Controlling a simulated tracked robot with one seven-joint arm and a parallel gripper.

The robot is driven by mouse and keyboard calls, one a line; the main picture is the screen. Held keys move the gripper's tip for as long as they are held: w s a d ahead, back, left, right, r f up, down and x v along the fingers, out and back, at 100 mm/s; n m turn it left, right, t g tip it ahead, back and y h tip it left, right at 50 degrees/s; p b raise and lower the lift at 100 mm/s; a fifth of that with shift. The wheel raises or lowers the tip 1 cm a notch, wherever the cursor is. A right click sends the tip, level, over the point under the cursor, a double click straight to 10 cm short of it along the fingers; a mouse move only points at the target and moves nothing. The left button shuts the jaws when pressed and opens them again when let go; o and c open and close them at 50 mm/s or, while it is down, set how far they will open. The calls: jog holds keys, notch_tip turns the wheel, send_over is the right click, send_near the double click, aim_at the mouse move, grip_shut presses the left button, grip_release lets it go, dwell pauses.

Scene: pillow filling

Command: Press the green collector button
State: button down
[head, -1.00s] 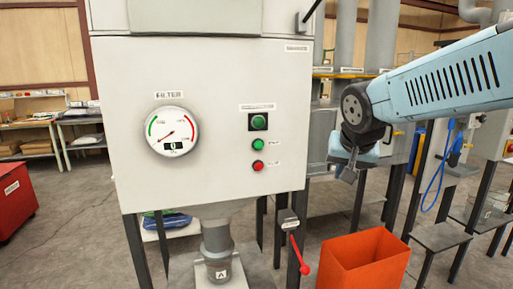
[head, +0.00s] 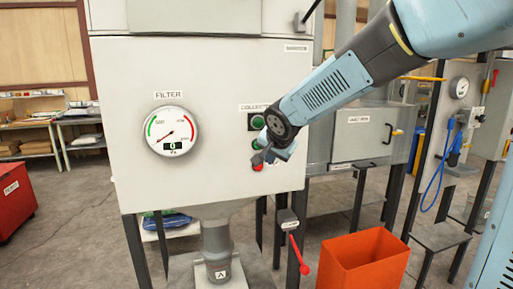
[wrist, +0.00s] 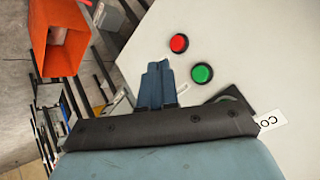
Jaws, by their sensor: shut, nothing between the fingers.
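The light grey filter cabinet (head: 215,75) carries a column of round controls under a partly covered label beginning "COLLEC". At the top is a green one on a black square plate (head: 257,121). Below it is a green button (head: 255,145), partly covered by my gripper, with a red button (head: 258,167) lowest. In the wrist view, the green button (wrist: 202,73) and red button (wrist: 179,43) show clearly to the right of my gripper (wrist: 157,68); the black plate is mostly hidden. My gripper (head: 262,158) is shut and empty in front of the lower buttons. Contact with the panel cannot be seen.
A round filter gauge (head: 171,131) is left of the buttons. A red-handled lever (head: 298,252) hangs below the cabinet. The panel between gauge and buttons is clear.

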jog(key=w+a, duration=0.2)
jog(key=w, duration=0.6)
jog(key=shift+w+a, duration=0.2)
jog(key=shift+w, duration=0.2)
dwell(2.0)
jog(key=shift+w+a+r, duration=0.1)
jog(key=shift+w, duration=0.25)
jog(key=shift+w+a, duration=0.15)
jog(key=shift+w, duration=0.3)
dwell(0.9)
jog(key=shift+s, duration=0.15)
jog(key=shift+s+d, duration=0.25)
jog(key=shift+s, duration=0.5)
jog(key=shift+s+d, duration=0.25)
jog(key=shift+s, duration=0.55)
jog(key=shift+s+d, duration=0.2)
jog(key=shift+s, duration=0.6)
jog(key=shift+s+d, duration=0.25)
jog(key=shift+s, duration=0.55)
